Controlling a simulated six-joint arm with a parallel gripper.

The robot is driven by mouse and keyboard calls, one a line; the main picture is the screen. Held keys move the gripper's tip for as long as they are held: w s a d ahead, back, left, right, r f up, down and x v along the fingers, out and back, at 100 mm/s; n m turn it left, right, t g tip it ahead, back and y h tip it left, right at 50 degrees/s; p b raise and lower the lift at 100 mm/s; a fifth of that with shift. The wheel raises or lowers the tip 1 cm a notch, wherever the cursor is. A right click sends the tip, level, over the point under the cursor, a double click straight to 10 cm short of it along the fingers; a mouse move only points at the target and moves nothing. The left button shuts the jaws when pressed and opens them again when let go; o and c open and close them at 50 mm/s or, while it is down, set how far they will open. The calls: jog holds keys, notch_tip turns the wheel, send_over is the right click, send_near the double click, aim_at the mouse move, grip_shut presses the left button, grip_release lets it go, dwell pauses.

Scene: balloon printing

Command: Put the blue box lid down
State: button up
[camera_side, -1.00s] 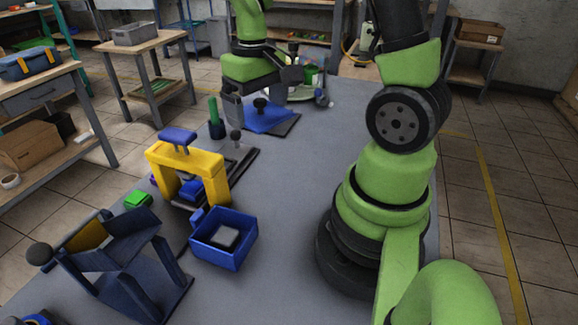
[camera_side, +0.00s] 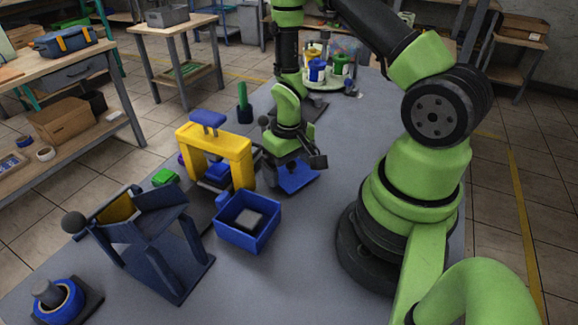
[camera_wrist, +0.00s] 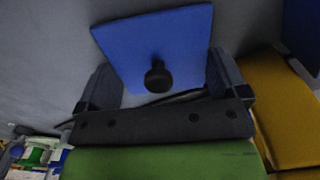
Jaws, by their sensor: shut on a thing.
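The blue box lid (camera_side: 300,182) is a flat square plate, held below my gripper (camera_side: 296,160) behind and right of the blue box. In the wrist view the lid (camera_wrist: 155,35) has a black round knob (camera_wrist: 158,77) between the two fingers of my gripper (camera_wrist: 163,82). The fingers lie at the lid's two sides, shut on it; their exact contact is hard to see. The blue box (camera_side: 247,225) stands open on the table with a grey block (camera_side: 247,219) inside. The lid's height above the table is hard to tell.
A yellow press frame (camera_side: 215,148) stands left of the lid. A dark blue angled stand (camera_side: 150,235) is at front left. A green block (camera_side: 165,177) and a green upright tool (camera_side: 242,98) stand nearby. The grey table (camera_side: 290,280) is clear at front right of the box.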

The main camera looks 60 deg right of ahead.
jog(key=shift+f, duration=0.25)
jog(key=shift+f, duration=0.15)
jog(key=o, duration=0.6)
jog(key=shift+c, duration=0.2)
jog(key=s+a+r+t, duration=0.1)
jog(key=a+r+t, duration=0.15)
jog(key=r, duration=0.95)
jog(key=a+r+t, duration=0.1)
jog(key=a+r, duration=0.2)
jog(key=r, duration=0.9)
jog(key=s+a+r+t+y, duration=0.2)
jog(key=s+a+r+t, duration=0.1)
jog(key=s+a+r, duration=0.2)
notch_tip(320, 180, up, 2)
jog(key=s, duration=0.3)
jog(key=shift+a+n+t, duration=0.3)
jog(key=shift+t, duration=0.05)
